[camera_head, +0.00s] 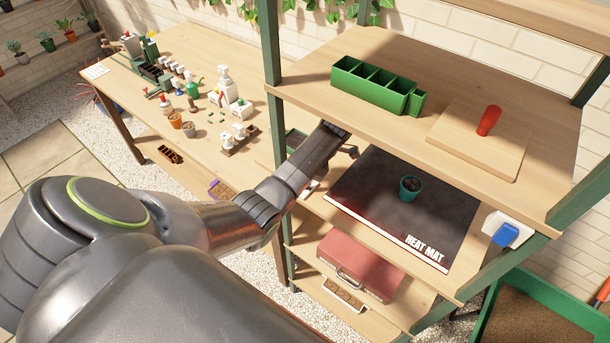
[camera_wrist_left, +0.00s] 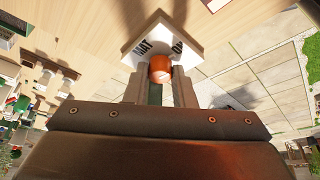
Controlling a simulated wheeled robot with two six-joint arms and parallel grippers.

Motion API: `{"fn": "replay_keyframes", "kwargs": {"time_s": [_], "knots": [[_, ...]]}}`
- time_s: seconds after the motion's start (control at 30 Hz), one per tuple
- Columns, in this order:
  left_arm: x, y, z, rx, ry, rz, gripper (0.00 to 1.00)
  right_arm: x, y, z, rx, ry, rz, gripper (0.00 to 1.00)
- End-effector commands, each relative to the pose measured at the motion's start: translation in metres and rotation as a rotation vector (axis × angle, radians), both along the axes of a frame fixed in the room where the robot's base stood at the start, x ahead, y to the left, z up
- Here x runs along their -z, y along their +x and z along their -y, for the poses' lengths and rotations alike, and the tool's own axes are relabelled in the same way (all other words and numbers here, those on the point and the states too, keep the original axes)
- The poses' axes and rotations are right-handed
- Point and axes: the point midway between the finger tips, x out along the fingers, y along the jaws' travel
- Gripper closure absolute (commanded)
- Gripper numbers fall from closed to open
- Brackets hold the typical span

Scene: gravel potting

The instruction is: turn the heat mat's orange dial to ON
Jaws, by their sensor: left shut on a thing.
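In the left wrist view the orange dial (camera_wrist_left: 160,66) sits on a white plate (camera_wrist_left: 150,35) with dark lettering. "MAT" shows left of the dial and "ON" right of it. My left gripper (camera_wrist_left: 160,82) has one finger on each side of the dial and is shut on it. Where the dial points is not clear. In the head view my left arm reaches in to the shelf beside the black heat mat (camera_head: 370,205), and the dial and fingertips cannot be made out. My right gripper is not in view.
A teal pot (camera_head: 410,188) stands on the mat. The upper shelf (camera_head: 400,130) overhangs my left wrist, carrying a green divided box (camera_head: 375,90) and a board with a red handle (camera_head: 488,120). A blue block (camera_head: 506,235) is at the shelf's right edge. A red case (camera_head: 360,265) lies below.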

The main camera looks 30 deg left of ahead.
Motion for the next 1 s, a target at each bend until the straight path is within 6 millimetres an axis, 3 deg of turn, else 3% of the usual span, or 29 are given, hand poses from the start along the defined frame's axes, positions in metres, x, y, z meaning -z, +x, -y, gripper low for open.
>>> {"fn": "replay_keyframes", "kwargs": {"time_s": [0.3,0.83,0.87,0.93,1.0], "knots": [[0.0005,-0.0001,-0.0023,-0.121,0.004,-0.002,1.0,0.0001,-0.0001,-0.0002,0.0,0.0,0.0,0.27],[0.0011,-0.0006,-0.002,-0.143,0.003,-0.003,1.0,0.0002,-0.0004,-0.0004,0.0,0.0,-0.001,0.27],[0.0011,-0.0006,-0.002,-0.143,0.003,-0.003,0.76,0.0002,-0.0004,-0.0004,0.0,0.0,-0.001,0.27],[0.0013,-0.0006,-0.0019,-0.143,0.003,-0.003,0.68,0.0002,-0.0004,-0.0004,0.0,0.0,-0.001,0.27],[0.0011,-0.0005,-0.0016,-0.142,0.002,-0.003,0.68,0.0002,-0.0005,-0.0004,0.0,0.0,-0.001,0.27]]}}
